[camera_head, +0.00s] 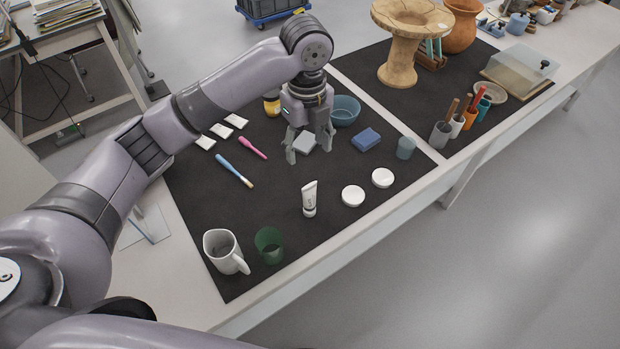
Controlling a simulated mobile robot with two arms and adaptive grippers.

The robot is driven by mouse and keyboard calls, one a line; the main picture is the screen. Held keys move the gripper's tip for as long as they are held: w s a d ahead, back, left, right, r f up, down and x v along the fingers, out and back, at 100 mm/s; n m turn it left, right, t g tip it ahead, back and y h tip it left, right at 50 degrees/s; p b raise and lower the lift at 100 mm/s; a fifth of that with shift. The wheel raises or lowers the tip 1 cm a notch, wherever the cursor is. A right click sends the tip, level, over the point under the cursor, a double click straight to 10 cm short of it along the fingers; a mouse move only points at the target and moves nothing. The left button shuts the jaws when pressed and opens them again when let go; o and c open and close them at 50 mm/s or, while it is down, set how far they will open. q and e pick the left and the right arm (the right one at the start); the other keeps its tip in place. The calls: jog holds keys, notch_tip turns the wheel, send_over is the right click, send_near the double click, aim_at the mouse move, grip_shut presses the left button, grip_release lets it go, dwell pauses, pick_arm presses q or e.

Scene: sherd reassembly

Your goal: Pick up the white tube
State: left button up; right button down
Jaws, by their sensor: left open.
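The white tube (310,198) stands on the black mat (275,205), a little right of the mat's middle, with its cap end down. My left gripper (309,157) is open and points down over the mat, above and behind the tube in the picture. A small grey block (305,144) shows between or just behind its fingers; I cannot tell whether they touch it. The tube is apart from the gripper. My right gripper does not show.
A white mug (224,252) and green cup (269,246) stand in front. A blue brush (235,171), pink tool (252,148), blue sponge (366,139) and blue bowl (345,110) are around the gripper.

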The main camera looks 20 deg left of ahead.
pick_arm(q)
jog(key=p, duration=0.1)
send_over(310, 196)
jog(key=f, duration=0.6)
jog(key=shift+w+a+f, duration=0.25)
jog(key=shift+a+f, duration=0.05)
jog(key=shift+a, duration=0.1)
jog(key=f, duration=0.3)
jog(key=shift+w+f, duration=0.2)
jog(key=shift+w, duration=0.05)
jog(key=shift+f+p, duration=0.3)
jog(key=shift+f, duration=0.55)
jog(key=f, duration=0.2)
jog(key=f+p, duration=0.1)
jog(key=f, duration=0.1)
jog(key=shift+d+f, duration=0.2)
jog(key=shift+f, duration=0.3)
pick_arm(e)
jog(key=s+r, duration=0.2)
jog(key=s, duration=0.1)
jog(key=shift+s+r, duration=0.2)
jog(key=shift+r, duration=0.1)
pick_arm(q)
jog(key=shift+c, duration=0.3)
